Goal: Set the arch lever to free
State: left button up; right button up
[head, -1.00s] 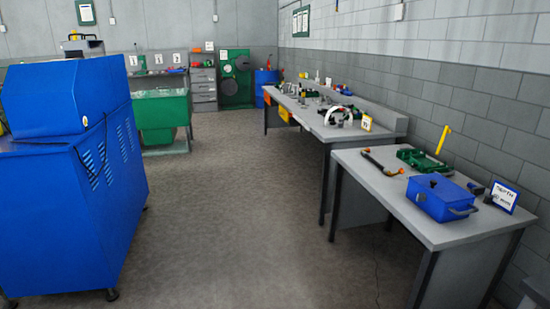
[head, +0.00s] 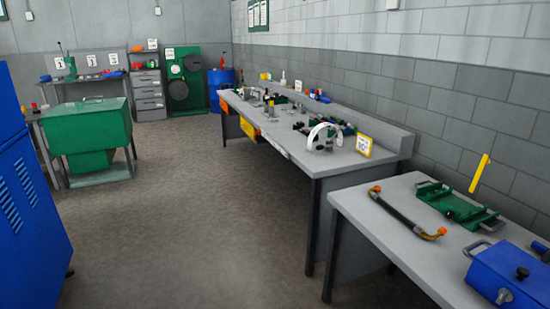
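A white arch (head: 322,131) stands near the front end of the long grey bench (head: 350,170) on the right, ahead of me. Small dark and metal parts sit under and beside it. I cannot make out a lever on the arch or its setting at this distance. Neither of my grippers shows in the head view.
A nearer grey table (head: 395,235) at right holds a hose (head: 405,215), a green tray (head: 455,205) and a blue box (head: 512,275). A blue machine (head: 28,200) stands at left, a green bin (head: 88,130) farther back. The floor (head: 190,220) between is clear.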

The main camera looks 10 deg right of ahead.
aim_at(321, 147)
jog(key=i+z, duration=0.3)
jog(key=i, duration=0.2)
jog(key=i+z, duration=0.35)
jog(key=i+j+z, duration=0.3)
jog(key=i, duration=0.25)
